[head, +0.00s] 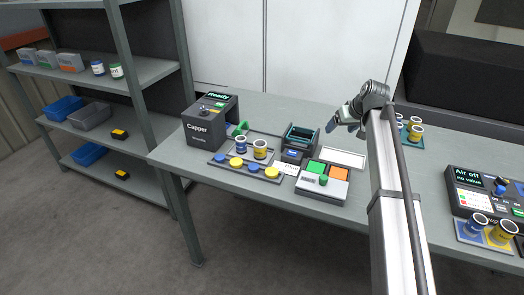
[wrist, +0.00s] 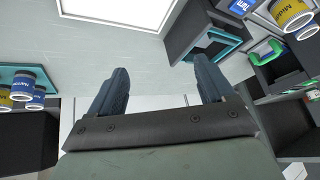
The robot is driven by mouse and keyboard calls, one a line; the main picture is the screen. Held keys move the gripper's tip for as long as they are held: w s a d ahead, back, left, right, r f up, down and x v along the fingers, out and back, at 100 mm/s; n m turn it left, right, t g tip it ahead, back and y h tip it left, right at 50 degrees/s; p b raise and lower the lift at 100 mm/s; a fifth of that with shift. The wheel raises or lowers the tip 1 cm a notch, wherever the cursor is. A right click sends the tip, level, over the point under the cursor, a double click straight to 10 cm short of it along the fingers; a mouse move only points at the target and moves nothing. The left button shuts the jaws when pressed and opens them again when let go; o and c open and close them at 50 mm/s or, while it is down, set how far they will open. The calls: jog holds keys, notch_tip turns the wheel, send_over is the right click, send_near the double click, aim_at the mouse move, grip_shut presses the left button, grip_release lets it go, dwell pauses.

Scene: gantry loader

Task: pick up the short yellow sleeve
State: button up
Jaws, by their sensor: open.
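Several yellow-banded sleeves are in view, and I cannot tell for sure which is the short one. In the head view one yellow sleeve (head: 260,149) stands beside a blue one (head: 241,146) by the capper.
The capper (head: 198,131) stands at the bench's left, with yellow and blue caps in front. A teal-edged box (head: 300,137), a button panel (head: 322,184) and a white panel (head: 343,158) lie mid-bench. A control unit (head: 478,190) reading "Air off" stands at right. Shelves are at far left.

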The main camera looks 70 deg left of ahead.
jog(key=s+a+r+n+h, duration=0.15)
jog(key=s+a, duration=0.35)
jog(key=s, duration=0.8)
jog(key=s+a+r+n, duration=0.15)
jog(key=s+a, duration=0.25)
jog(key=s, duration=0.8)
send_over(260, 145)
jog(key=s+d, duration=0.1)
jog(key=d, duration=0.2)
jog(key=shift+g, duration=0.3)
jog(key=f, duration=0.8)
jog(key=shift+a+f, duration=0.25)
jog(key=shift+f, duration=0.05)
jog(key=shift+d+x, duration=0.15)
jog(key=shift+x, duration=1.2)
jog(key=shift+d+x, duration=0.2)
jog(key=shift+x, duration=1.15)
jog(key=shift+w+f, duration=0.15)
jog(key=shift+w, duration=0.05)
jog(key=shift+c, duration=0.2)
jog(key=c, duration=1.2)
jog(key=shift+c, duration=0.2)
